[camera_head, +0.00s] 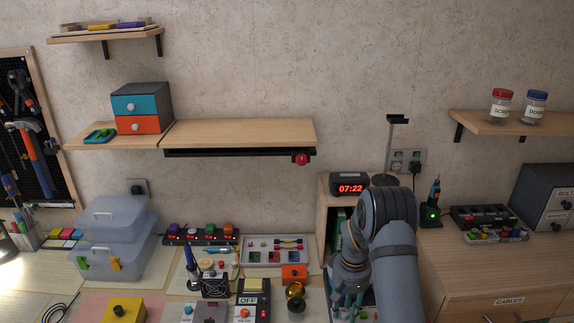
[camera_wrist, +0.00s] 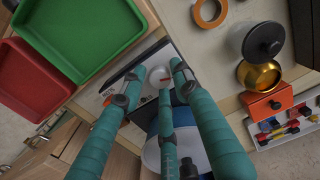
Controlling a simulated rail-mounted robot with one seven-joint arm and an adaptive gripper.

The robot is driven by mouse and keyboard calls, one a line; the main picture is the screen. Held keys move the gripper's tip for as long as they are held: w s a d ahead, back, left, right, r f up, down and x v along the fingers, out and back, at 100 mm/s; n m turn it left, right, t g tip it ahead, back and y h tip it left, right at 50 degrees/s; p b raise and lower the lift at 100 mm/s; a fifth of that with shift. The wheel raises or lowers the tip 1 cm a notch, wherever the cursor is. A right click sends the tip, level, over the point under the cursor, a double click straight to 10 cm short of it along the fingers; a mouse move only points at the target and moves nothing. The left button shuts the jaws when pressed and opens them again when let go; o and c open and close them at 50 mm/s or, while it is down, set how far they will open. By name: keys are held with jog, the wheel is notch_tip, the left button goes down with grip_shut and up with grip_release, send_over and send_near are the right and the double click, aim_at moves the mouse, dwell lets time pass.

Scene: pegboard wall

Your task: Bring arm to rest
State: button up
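My arm (camera_head: 395,235) shows in the head view, grey-blue and bent, in front of the wooden cabinet right of centre. My gripper (camera_head: 347,296) hangs from it with teal fingers pointing down over the worktop. In the wrist view my gripper (camera_wrist: 156,78) has its three teal fingers spread apart, with nothing held between them. A small white and red item lies below the fingertips; I cannot tell what it is. In the head view the arm hides part of the cabinet and worktop.
A green tray (camera_wrist: 82,35) and a red tray (camera_wrist: 30,80) lie left in the wrist view. A gold cup (camera_wrist: 259,75) and an orange box (camera_wrist: 269,103) stand right. A digital clock (camera_head: 350,184) tops the cabinet behind the arm. The wall above the arm is clear.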

jog(key=m+p, duration=0.1)
jog(key=m, duration=0.3)
jog(key=shift+r+p, duration=0.2)
jog(key=shift+p, duration=0.1)
jog(key=m+p, duration=0.2)
jog(key=m, duration=0.1)
jog(key=shift+m, duration=0.4)
jog(key=m+p, duration=0.3)
jog(key=shift+r+m, duration=0.15)
jog(key=shift+m, duration=0.25)
jog(key=m+p, duration=0.3)
jog(key=shift+w+r+b, duration=0.15)
jog(key=shift+r+b, duration=0.05)
jog(key=shift+b, duration=0.5)
jog(key=shift+r, duration=0.85)
jog(key=shift+r, duration=0.1)
